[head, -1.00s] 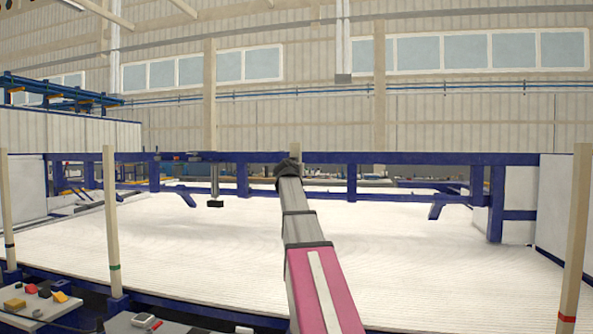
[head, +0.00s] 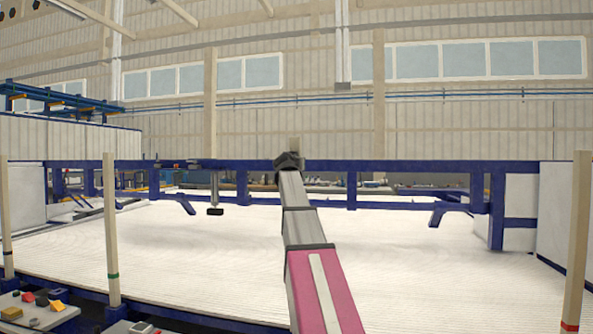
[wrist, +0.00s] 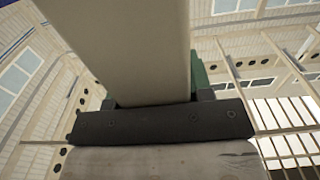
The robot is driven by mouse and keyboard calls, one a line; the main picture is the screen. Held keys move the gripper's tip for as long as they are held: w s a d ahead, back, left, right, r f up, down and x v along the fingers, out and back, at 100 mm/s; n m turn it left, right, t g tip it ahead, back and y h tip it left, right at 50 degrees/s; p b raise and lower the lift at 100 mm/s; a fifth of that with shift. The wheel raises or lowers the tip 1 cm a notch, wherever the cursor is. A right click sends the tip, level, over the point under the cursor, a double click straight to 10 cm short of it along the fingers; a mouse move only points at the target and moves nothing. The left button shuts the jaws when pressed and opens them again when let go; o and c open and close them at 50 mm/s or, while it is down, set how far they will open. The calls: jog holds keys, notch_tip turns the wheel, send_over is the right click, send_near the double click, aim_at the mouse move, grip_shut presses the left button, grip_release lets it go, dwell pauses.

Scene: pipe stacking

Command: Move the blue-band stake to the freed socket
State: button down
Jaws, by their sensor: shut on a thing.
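My gripper (head: 290,160) is at the far end of my arm, in the middle of the head view, level with the blue beam. It is shut on a pale beige stake (head: 295,144); only a short upper part shows above the gripper. In the wrist view the stake (wrist: 125,45) fills the upper middle, between the jaws of my gripper (wrist: 155,100). No blue band shows on the visible part, and the stake's lower end is hidden. I cannot make out the freed socket.
Upright stakes stand at the front: a black-band one (head: 5,215) and a green-band one (head: 111,230) at left, a red-band one (head: 577,240) at right. A blue frame beam (head: 400,167) spans the white ribbed bed (head: 420,270).

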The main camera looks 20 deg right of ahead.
jog(key=shift+r, duration=1.85)
jog(key=shift+r, duration=5.85)
